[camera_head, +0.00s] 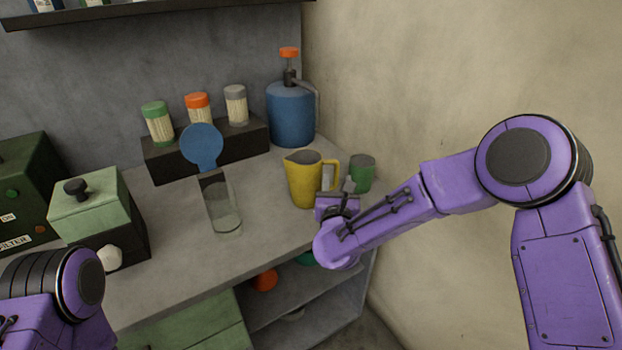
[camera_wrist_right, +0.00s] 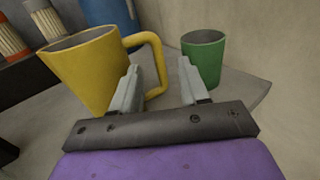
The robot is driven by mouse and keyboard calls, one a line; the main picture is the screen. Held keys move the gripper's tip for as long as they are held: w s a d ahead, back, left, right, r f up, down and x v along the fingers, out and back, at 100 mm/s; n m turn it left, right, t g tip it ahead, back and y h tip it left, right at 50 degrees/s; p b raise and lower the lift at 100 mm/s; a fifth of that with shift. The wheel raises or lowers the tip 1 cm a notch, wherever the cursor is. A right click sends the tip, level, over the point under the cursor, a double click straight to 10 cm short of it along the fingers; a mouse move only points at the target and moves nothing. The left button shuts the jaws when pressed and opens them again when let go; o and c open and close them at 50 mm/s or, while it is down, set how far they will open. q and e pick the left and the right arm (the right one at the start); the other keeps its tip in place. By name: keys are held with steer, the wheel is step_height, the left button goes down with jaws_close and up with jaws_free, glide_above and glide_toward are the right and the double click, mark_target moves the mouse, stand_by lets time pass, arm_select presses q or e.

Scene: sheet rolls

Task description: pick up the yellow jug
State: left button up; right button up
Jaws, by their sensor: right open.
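The yellow jug (camera_head: 303,181) stands upright on the grey counter, with its handle on the right side. In the right wrist view the jug (camera_wrist_right: 88,75) is at the left, and its handle reaches toward the fingers. My right gripper (camera_head: 347,190) is at the jug's right, close to the handle.
A green cup (camera_head: 362,173) stands just right of the jug, near the wall. A blue pump bottle (camera_head: 291,115) is behind. A glass cylinder (camera_head: 223,208) stands to the left, below a blue disc (camera_head: 202,145). Several capped jars stand on a dark block (camera_head: 170,160).

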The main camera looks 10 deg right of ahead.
mark_target(337, 170)
steer(key=x, duration=0.3)
steer(key=shift+w+r, duration=0.1)
steer(key=shift+w, duration=0.05)
jaws_close()
steer(key=shift+r, duration=0.1)
steer(key=shift+r, duration=0.15)
